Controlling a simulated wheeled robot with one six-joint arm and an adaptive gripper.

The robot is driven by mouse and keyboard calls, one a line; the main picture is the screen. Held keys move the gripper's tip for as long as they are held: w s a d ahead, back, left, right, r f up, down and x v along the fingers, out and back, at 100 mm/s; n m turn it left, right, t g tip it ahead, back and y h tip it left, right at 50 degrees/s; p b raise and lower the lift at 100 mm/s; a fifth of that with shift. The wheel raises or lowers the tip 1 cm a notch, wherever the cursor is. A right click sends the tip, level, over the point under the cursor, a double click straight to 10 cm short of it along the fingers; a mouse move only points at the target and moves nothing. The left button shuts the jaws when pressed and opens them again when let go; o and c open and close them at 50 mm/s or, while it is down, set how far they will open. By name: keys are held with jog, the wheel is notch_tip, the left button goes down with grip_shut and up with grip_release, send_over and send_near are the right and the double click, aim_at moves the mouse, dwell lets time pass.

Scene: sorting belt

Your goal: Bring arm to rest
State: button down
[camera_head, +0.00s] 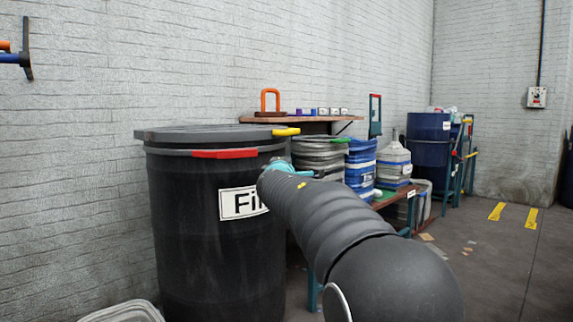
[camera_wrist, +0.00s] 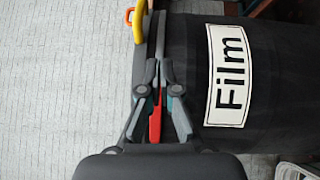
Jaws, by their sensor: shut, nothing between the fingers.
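My arm (camera_head: 335,225) reaches from the lower right toward a large black lidded bin with a "Film" label (camera_head: 190,240). In the head view most of my gripper (camera_head: 282,165) is hidden behind the arm, with only a bit of teal showing. In the wrist view my gripper (camera_wrist: 159,68) is shut and empty. Its fingers appear in front of the bin's rim and red handle (camera_wrist: 155,112). The bin (camera_wrist: 275,75) fills the right of the wrist view. I cannot tell whether the fingers touch the bin.
A white brick wall (camera_head: 70,130) stands behind the bin. Grey, blue and white containers (camera_head: 362,165) stand to its right, and a shelf (camera_head: 300,120) hangs above. A white container rim (camera_head: 125,312) shows at the bottom. Open floor (camera_head: 480,260) lies at the right.

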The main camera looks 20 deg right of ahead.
jog(key=shift+s+d, duration=0.15)
jog(key=shift+d, duration=0.05)
jog(key=s+d+f+m+g+h, duration=0.1)
jog(key=s+d+f+m+g, duration=0.1)
jog(key=f, duration=0.3)
jog(key=s+d+f+m+g+h, duration=0.1)
jog(key=s+d+f+m+g, duration=0.15)
jog(key=f, duration=0.25)
jog(key=s+f+m+g+y+p, duration=0.15)
jog(key=s+f+m+g, duration=0.5)
jog(key=s, duration=0.75)
jog(key=s+a+f+m+g+y+p, duration=0.1)
jog(key=s+a+f+y+p, duration=0.15)
jog(key=s, duration=0.55)
jog(key=s+a+f+m+y+p, duration=0.15)
jog(key=s+a, duration=0.25)
jog(key=s, duration=0.4)
jog(key=s+a+f+g+y+p, duration=0.1)
jog(key=s+a+f+y+p, duration=0.2)
jog(key=s, duration=0.4)
jog(key=s+a+r+m+t+p, duration=0.1)
jog(key=s+a+r+p, duration=0.1)
jog(key=s, duration=0.5)
notch_tip(320, 180, up, 3)
jog(key=shift+a+f, duration=0.1)
jog(key=shift+a, duration=0.55)
